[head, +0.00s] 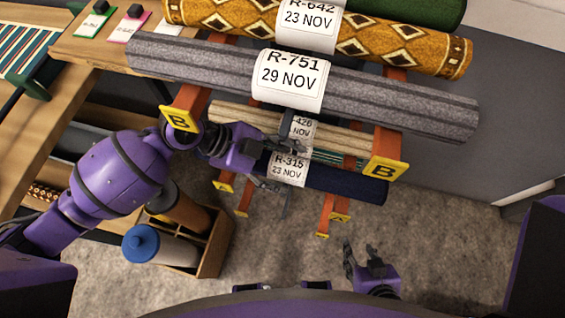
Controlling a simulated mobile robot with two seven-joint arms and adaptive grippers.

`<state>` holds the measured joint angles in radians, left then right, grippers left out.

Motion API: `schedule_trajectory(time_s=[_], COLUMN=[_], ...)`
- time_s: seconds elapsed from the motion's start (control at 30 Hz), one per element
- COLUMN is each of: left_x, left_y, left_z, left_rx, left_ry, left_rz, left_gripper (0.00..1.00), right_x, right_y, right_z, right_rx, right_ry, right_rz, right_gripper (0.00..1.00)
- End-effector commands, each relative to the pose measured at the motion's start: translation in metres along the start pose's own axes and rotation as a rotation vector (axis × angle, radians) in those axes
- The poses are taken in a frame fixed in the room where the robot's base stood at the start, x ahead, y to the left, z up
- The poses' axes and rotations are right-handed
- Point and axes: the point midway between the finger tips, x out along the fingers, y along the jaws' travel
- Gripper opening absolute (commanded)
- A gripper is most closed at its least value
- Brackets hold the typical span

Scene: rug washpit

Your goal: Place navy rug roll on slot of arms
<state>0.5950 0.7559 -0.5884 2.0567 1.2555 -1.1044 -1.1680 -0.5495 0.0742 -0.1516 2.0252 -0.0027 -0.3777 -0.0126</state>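My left gripper (284,164) reaches in from the left at this roll's label. Its fingers are spread, one above the label and one below; contact with the roll is unclear. The arm hides the roll's left end. Orange arms with yellow B tags (384,169) show at an upper level. Lower orange arms (327,210) show beneath, one tagged A. Whether the navy roll rests on any arm is unclear. My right gripper (362,262) is open and empty above the floor.
A grey roll (400,98) labelled R-751 lies across the upper arms. A cream roll (245,118) lies below it, and an ochre patterned roll (390,42) above. A wooden crate (217,245) with upright rolls stands at lower left. Floor right of it is clear.

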Motion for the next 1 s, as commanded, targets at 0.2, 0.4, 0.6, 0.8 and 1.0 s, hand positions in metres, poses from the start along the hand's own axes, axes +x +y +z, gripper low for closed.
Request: schedule_trajectory(time_s=[0.2,0.4,0.6,0.8,1.0], left_x=[-0.003,-0.030,-0.062,-0.076,-0.076], left_y=[-0.001,0.000,0.000,0.000,0.000], left_z=[-0.003,-0.001,0.000,-0.002,-0.002], left_rx=[0.001,0.001,-0.001,0.000,0.000], left_ry=[0.000,-0.003,-0.002,0.001,0.001], left_rz=[-0.001,0.000,0.000,0.001,0.001], left_gripper=[0.64,0.64,0.64,0.64,0.64], right_x=[-0.001,0.000,0.002,0.002,0.002], right_y=[0.000,0.000,0.000,0.000,0.000], right_z=[-0.003,0.003,0.006,0.007,0.006], right_rx=[0.000,0.000,-0.001,-0.001,-0.001], right_ry=[0.004,-0.003,-0.008,-0.010,-0.009], right_rz=[0.000,0.000,0.000,0.000,0.001], right_gripper=[0.40,0.40,0.40,0.40,0.40])
